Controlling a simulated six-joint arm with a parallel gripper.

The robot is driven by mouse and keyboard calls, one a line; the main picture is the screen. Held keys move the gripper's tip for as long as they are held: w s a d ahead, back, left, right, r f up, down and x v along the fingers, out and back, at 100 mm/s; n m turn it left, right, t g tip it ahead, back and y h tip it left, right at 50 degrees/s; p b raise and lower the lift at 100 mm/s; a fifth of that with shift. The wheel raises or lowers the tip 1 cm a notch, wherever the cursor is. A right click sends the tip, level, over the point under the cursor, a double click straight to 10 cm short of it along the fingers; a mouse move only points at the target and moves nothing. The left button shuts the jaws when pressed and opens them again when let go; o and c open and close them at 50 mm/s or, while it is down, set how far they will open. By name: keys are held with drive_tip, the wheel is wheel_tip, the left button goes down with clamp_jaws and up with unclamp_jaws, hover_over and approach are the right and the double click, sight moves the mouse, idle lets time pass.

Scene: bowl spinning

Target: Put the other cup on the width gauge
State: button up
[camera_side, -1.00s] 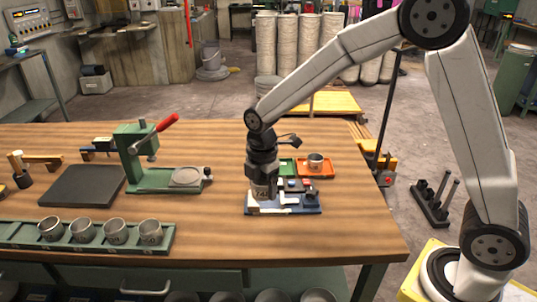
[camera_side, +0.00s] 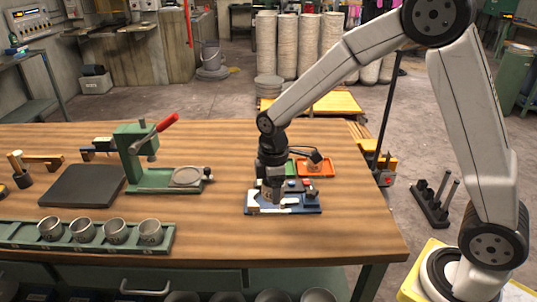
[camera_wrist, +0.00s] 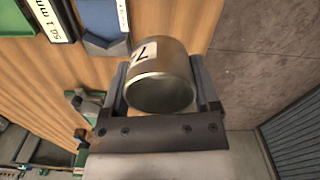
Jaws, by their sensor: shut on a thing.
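My gripper (camera_side: 270,192) is at the width gauge (camera_side: 300,207), a low blue base with white and dark parts on the table. In the wrist view, my gripper (camera_wrist: 160,95) is shut on a grey metal cup (camera_wrist: 160,78), one finger on each side. The cup has a white label with a dark 7 and its open mouth faces the camera. In the side view the held cup is mostly hidden, and I cannot tell whether it touches the gauge. An orange tray (camera_side: 327,170) stands behind the gauge; the wrist unit partly covers its contents.
Several grey cups (camera_side: 116,231) stand in a green rack (camera_side: 20,235) at the front left. A green press (camera_side: 140,180) with a red lever and a dark mat (camera_side: 82,186) are further back. A green tray (camera_side: 290,165) is beside the orange one. The table between rack and gauge is clear.

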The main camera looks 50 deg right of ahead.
drive_tip(key=m, duration=0.2)
drive_tip(key=s+d+m, duration=0.1)
drive_tip(key=m, duration=0.1)
drive_tip(key=d+f+m, duration=0.1)
drive_tip(key=m, duration=0.1)
drive_tip(key=shift+s, duration=0.15)
drive_tip(key=m, duration=0.1)
drive_tip(key=d+m, duration=0.1)
drive_tip(key=m, duration=0.1)
drive_tip(key=s+f+m, duration=0.1)
drive_tip(key=m, duration=0.1)
drive_tip(key=shift+d, duration=0.2)
drive_tip(key=shift+s+r, duration=0.1)
drive_tip(key=s+r, duration=0.3)
drive_tip(key=r, duration=0.3)
drive_tip(key=shift+s+d+r, duration=0.25)
drive_tip(key=shift+s+d, duration=0.15)
drive_tip(key=shift+d, duration=0.05)
